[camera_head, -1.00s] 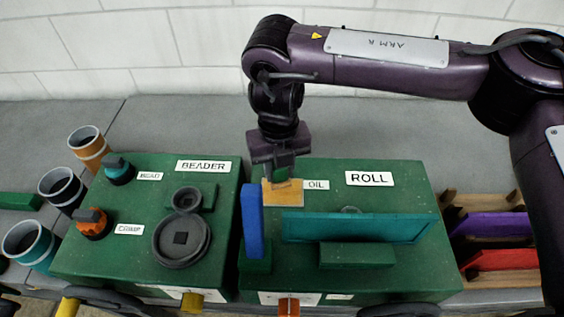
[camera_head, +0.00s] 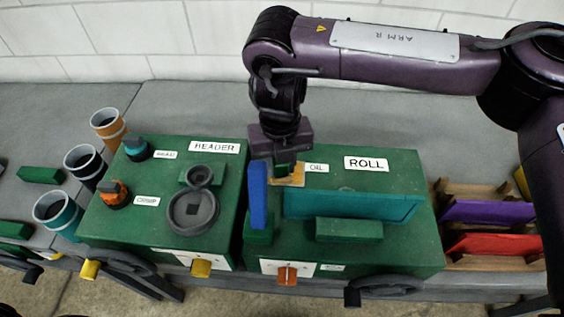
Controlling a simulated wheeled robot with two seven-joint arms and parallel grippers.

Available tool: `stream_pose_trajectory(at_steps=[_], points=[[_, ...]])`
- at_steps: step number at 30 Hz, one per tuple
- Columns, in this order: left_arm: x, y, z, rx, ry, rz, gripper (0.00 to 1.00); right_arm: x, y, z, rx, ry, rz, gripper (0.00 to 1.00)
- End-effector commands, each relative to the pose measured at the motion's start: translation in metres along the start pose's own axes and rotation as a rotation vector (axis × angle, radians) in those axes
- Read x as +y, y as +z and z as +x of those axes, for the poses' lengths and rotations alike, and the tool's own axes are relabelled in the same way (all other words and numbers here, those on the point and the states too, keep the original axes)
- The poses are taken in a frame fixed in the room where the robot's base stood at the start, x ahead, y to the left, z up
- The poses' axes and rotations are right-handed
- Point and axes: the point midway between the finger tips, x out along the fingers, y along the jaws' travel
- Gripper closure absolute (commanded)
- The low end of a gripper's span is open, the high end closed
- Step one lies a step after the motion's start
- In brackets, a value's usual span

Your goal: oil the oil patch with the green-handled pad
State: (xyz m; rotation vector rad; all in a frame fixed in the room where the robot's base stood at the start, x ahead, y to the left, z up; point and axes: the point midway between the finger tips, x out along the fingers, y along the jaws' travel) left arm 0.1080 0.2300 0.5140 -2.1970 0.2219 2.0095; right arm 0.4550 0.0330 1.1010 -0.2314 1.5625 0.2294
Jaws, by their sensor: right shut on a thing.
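My right gripper (camera_head: 284,160) points down over the back left of the green ROLL machine. It is shut on the green-handled pad (camera_head: 283,168), of which a small bit of green shows between the fingers. The oil patch (camera_head: 293,179) is a tan-yellow square beside the OIL label (camera_head: 315,168), directly below the gripper. The fingers and pad hide part of the patch, and I cannot tell whether the pad touches it. My left gripper is out of view.
A blue upright plate (camera_head: 258,195) stands just left of the patch. A long teal bar (camera_head: 352,206) lies in front of it. A wooden rack (camera_head: 490,190) with purple and red pieces is at right. The bench behind is clear.

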Motion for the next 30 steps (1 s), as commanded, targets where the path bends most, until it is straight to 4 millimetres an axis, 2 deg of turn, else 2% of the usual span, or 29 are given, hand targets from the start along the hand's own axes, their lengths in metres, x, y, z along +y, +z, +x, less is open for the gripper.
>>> stream_pose_trajectory(at_steps=[1, 12, 30], points=[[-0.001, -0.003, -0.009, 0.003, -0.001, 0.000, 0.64, 0.001, 0.000, -0.010, -0.001, 0.000, -0.001, 0.93], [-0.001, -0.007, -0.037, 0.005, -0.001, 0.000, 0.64, 0.005, -0.003, -0.041, -0.001, 0.000, -0.001, 0.93], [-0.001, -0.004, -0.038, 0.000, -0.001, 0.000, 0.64, 0.006, -0.004, -0.043, -0.001, 0.000, 0.000, 0.93]])
